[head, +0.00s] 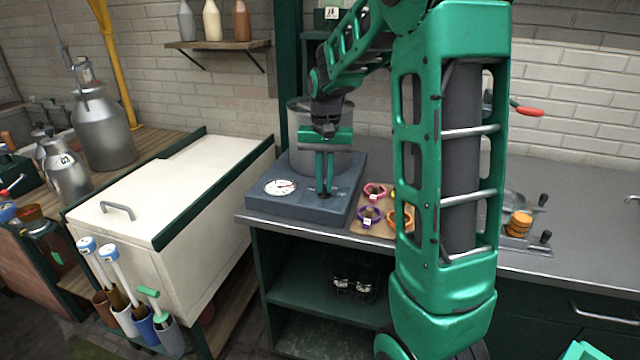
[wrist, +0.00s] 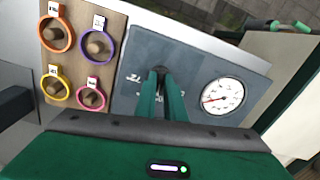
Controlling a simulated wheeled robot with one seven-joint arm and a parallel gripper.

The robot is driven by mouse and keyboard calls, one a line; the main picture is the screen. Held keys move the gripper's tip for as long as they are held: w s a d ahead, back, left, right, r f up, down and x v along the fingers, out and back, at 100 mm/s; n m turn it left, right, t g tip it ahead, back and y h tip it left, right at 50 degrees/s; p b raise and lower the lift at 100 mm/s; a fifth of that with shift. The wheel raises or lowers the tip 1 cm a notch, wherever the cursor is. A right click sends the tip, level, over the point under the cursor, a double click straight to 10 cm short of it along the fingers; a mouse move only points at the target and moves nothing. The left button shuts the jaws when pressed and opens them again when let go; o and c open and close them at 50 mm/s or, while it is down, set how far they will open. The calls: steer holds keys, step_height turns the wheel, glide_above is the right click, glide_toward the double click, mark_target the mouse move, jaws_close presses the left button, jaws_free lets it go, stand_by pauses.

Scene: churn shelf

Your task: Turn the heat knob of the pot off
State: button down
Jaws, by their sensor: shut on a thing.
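The pot (head: 306,116) is a grey metal vessel on a blue-grey heater base (head: 270,205) on the counter. My green gripper (head: 325,190) points down in front of the pot, over the front panel of the base. In the wrist view my gripper's fingertips (wrist: 160,72) are close together at the panel, shut on the heat knob, which the fingers mostly hide. Printed marks show on the panel beside the fingertips. A round white dial (head: 280,187) with a needle sits left of the gripper; it also shows in the wrist view (wrist: 222,96).
A wooden board (head: 360,226) with several coloured rings on pegs lies right of the base. A white chest (head: 170,190) stands to the left. My arm hides part of the counter (head: 560,262). A shelf with bottles (head: 212,20) hangs behind.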

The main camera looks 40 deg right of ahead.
mark_target(324, 186)
steer(key=n, duration=0.5)
steer(key=shift+w+d+r+n, duration=0.1)
steer(key=shift+w+n, duration=0.05)
steer(key=shift+n, duration=0.15)
steer(key=n, duration=0.5)
steer(key=shift+w+n, duration=0.1)
steer(key=shift+n, duration=0.2)
steer(key=c, duration=1.9)
jaws_free()
steer(key=shift+o, duration=0.3)
step_height(324, 186, up, 11)
steer(key=shift+f, duration=0.2)
